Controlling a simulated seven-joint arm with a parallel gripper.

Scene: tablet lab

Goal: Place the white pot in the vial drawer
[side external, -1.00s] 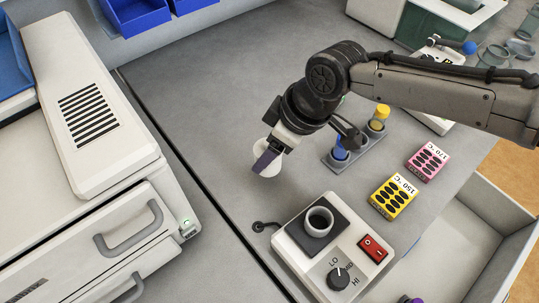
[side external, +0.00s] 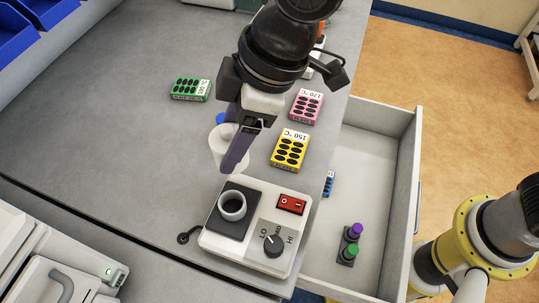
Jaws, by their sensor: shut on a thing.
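The white pot (side external: 221,152) is held by my gripper (side external: 236,150), whose dark purple finger shows along the pot's right side. The pot is above the grey bench, behind the heater box. The far finger is hidden. The vial drawer (side external: 395,190) is pulled open at the right of the bench, lower than the bench top. A small dark rack with a purple-capped vial (side external: 356,229) and a green-capped vial (side external: 347,252) lies inside it. My gripper is to the left of the drawer.
A heater box (side external: 245,250) with a whitish ring-shaped cup (side external: 232,206), dial and red switch stands at the bench's front. Yellow (side external: 289,150), pink (side external: 307,106) and green (side external: 190,89) packs lie around my gripper. The drawer's middle floor is mostly clear.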

